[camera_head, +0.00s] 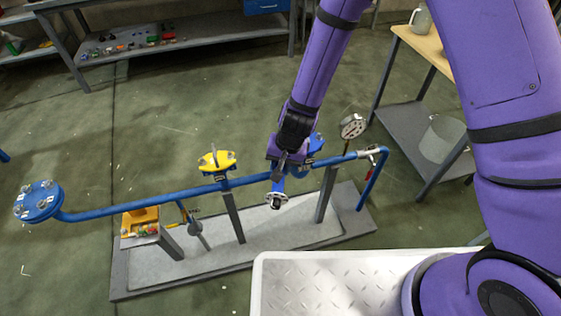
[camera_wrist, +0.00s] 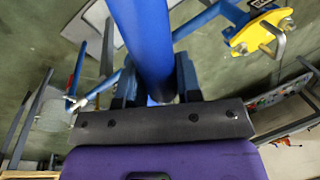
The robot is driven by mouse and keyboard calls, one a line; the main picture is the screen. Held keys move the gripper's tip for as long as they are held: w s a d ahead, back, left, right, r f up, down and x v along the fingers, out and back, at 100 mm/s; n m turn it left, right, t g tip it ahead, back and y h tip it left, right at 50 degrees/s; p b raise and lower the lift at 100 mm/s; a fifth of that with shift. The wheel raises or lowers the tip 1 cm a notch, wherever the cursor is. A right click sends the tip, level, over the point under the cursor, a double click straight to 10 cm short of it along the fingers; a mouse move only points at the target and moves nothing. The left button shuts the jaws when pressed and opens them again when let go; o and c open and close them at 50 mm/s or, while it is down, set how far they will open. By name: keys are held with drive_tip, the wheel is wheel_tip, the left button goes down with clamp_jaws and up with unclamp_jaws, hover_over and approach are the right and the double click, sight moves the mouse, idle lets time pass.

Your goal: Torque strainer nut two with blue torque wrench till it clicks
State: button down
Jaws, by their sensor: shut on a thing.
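My gripper (camera_head: 281,172) is shut on the blue torque wrench (camera_head: 278,187), beside the blue pipe and just right of the yellow fitting. The wrench's metallic end (camera_head: 278,201) points down towards the tray in the head view. In the wrist view the blue handle (camera_wrist: 145,40) stands between my gripper's two fingers (camera_wrist: 158,90). A round blue flange (camera_head: 38,201) with several nuts sits at the pipe's left end. A blue fitting (camera_head: 316,143) shows partly behind my gripper. I cannot tell which nut is strainer nut two.
The blue pipe (camera_head: 130,206) runs over a grey tray (camera_head: 118,285) on posts. A side table (camera_head: 426,45) is at right. Green floor is open at left.

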drive_tip(key=shift+d+x, duration=0.2)
drive_tip(key=shift+x, duration=0.6)
drive_tip(key=shift+d+x, duration=0.15)
drive_tip(key=shift+x, duration=0.65)
drive_tip(key=shift+d+x, duration=0.2)
drive_tip(key=shift+x, duration=0.65)
drive_tip(key=shift+d+x, duration=0.2)
drive_tip(key=shift+x, duration=0.7)
drive_tip(key=shift+s+f, duration=0.1)
idle(0.5)
drive_tip(key=shift+w+a+f+m, duration=0.1)
drive_tip(key=shift+a+m, duration=0.35)
drive_tip(key=shift+a, duration=0.15)
drive_tip(key=shift+w+a+m, duration=0.15)
drive_tip(key=shift+a+m, duration=0.3)
drive_tip(key=shift+a, duration=0.2)
drive_tip(key=shift+a, duration=0.1)
drive_tip(key=shift+w+a+m+t, duration=0.2)
drive_tip(key=shift+a+m, duration=0.2)
drive_tip(key=shift+a, duration=0.15)
drive_tip(key=shift+w+a+m+t, duration=0.2)
drive_tip(key=shift+a+m, duration=0.2)
drive_tip(key=shift+a, duration=0.15)
drive_tip(key=shift+d, duration=0.1)
